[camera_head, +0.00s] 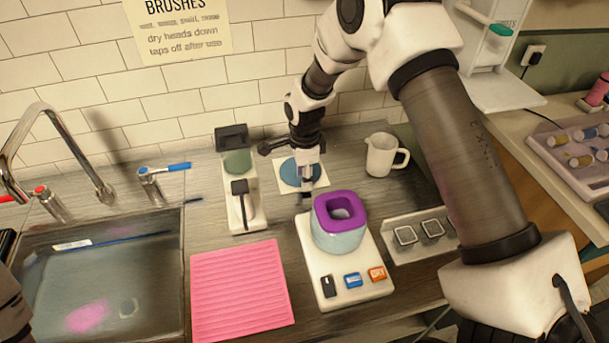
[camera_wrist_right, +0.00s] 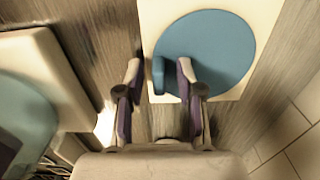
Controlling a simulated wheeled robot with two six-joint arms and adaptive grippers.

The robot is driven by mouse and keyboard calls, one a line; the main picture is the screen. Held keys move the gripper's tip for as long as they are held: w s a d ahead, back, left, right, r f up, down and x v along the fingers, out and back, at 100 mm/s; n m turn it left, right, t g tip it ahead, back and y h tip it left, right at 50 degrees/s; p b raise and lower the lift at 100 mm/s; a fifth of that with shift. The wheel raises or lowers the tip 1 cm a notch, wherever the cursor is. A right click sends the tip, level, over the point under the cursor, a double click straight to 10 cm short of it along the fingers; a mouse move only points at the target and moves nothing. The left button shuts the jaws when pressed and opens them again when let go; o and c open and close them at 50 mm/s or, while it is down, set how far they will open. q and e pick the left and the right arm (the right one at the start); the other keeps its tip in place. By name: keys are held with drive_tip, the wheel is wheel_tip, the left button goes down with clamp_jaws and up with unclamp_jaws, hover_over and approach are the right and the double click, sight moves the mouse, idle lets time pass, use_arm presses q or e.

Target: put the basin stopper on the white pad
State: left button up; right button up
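The basin stopper (camera_wrist_right: 215,55) looks like a flat blue disc with a small upright blue tab at its near side in the right wrist view. It lies on the white pad (camera_wrist_right: 262,12). In the head view the disc (camera_head: 289,172) shows on the pad (camera_head: 320,182) by the back wall, partly hidden by my right gripper (camera_head: 306,178). That gripper points down over the pad. In the wrist view its two fingers are apart on either side of the tab, with a visible gap on the left. My left gripper is not in view.
A white stand with a purple-rimmed pot (camera_head: 339,235) is just in front. A white mug (camera_head: 382,154) stands right of the pad, and a brush holder (camera_head: 238,190) left. A pink mat (camera_head: 241,288) and the sink (camera_head: 105,285) lie further left.

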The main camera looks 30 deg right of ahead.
drive_tip(key=shift+r, duration=0.15)
wheel_tip(320, 180, up, 12)
drive_tip(key=b, duration=0.1)
drive_tip(key=shift+b, duration=0.4)
